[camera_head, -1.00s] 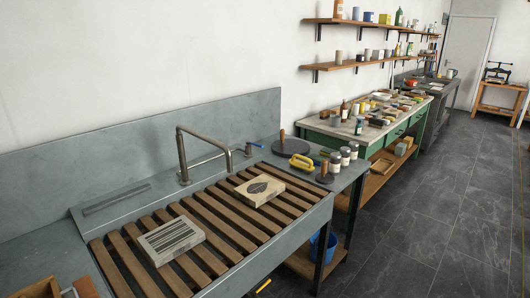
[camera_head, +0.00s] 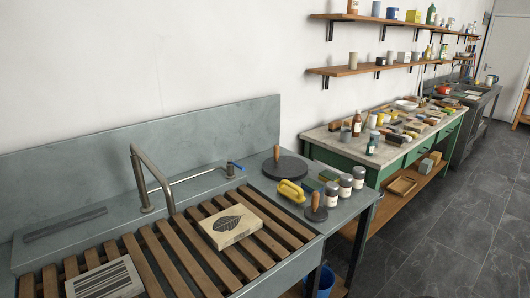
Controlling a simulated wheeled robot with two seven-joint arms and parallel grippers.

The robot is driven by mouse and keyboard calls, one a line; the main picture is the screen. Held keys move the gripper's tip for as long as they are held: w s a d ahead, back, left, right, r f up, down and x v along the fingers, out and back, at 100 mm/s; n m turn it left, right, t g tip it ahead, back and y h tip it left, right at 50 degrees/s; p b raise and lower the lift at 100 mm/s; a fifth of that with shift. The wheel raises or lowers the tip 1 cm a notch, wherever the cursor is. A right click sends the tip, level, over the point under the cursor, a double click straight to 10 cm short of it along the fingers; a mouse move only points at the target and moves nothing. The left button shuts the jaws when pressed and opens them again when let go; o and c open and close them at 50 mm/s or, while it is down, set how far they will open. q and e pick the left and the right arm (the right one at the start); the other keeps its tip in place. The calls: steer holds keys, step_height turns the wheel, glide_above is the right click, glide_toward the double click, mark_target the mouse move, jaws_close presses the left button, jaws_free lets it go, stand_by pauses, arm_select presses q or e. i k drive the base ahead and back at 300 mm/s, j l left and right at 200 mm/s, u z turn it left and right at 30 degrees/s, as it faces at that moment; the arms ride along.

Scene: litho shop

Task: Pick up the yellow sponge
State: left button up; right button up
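A yellow sponge-like item (camera_head: 291,191) lies on the grey counter at the right end of the sink, between a round dark disc with a wooden handle (camera_head: 284,167) and a smaller dark disc with an upright wooden handle (camera_head: 315,208). It looks like a rounded yellow block with a dark gap or recess in its middle; I cannot tell its exact shape. Neither of my grippers is in the head view.
The slatted sink rack (camera_head: 190,255) holds a leaf-printed block (camera_head: 229,226) and a striped block (camera_head: 104,281). A tap (camera_head: 145,180) rises behind it. A green table (camera_head: 340,141) stands beyond. Dark floor at right is clear.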

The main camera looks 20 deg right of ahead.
mark_target(326, 177)
steer(key=i+l, duration=0.25)
steer(key=l, duration=0.45)
steer(key=i+l, duration=0.2)
steer(key=l, duration=0.5)
steer(key=i+l, duration=0.25)
steer(key=l, duration=0.45)
steer(key=i+l, duration=0.25)
steer(key=l, duration=0.45)
steer(key=i+l, duration=0.2)
steer(key=l, duration=0.5)
steer(key=i+l, duration=0.25)
steer(key=l, duration=0.45)
steer(key=i+l, duration=0.25)
steer(key=l, duration=0.45)
steer(key=i+l, duration=0.2)
steer(key=l, duration=0.5)
